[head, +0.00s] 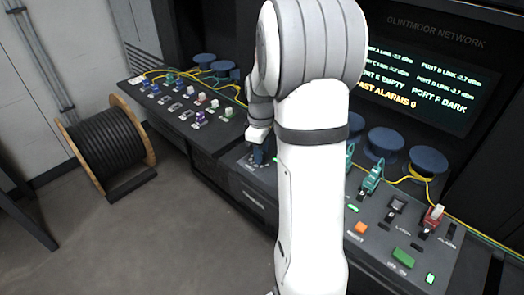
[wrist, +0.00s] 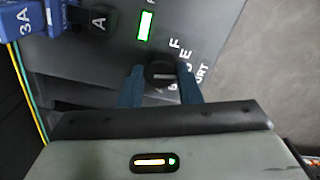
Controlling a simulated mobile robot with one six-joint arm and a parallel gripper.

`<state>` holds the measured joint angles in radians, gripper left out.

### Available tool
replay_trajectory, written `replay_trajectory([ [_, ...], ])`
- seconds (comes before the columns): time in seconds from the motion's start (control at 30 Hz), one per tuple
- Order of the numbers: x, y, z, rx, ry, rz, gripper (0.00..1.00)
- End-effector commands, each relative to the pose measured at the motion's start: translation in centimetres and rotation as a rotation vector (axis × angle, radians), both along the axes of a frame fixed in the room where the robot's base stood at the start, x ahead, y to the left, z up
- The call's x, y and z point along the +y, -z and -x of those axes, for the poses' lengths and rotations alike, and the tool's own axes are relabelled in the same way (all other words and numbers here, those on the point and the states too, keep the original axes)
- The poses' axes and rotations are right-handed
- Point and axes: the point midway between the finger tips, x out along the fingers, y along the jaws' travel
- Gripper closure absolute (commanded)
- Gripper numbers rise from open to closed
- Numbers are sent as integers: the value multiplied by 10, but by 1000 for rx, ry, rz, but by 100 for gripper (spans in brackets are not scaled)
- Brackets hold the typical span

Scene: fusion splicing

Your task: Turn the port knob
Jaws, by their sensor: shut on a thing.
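The port knob (wrist: 160,73) is a round black knob with a pale line on its top, on the dark grey panel (wrist: 90,68) in the wrist view. Letters including E and F and part of the word PORT are printed around it. My gripper (wrist: 160,84) is shut on the knob, with one blue finger on each side. Some of the printed letters are hidden by the fingers. In the head view my gripper (head: 259,156) is small, down at the console beside my arm. The knob cannot be made out there.
A lit green indicator (wrist: 145,26), a black block marked A (wrist: 99,20) and a blue connector marked 3A (wrist: 28,18) are near the knob. In the head view are a status screen (head: 420,85) reading PORT F DARK, a red connector (head: 433,216) and a cable spool (head: 105,145).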

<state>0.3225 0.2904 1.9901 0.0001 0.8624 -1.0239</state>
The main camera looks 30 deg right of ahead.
Motion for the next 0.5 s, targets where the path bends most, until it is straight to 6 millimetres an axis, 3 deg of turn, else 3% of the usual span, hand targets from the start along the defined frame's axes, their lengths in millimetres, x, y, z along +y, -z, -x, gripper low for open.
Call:
replay_trajectory([
  [0.5,-1,-2,-2,-8,-41,3,92],
])
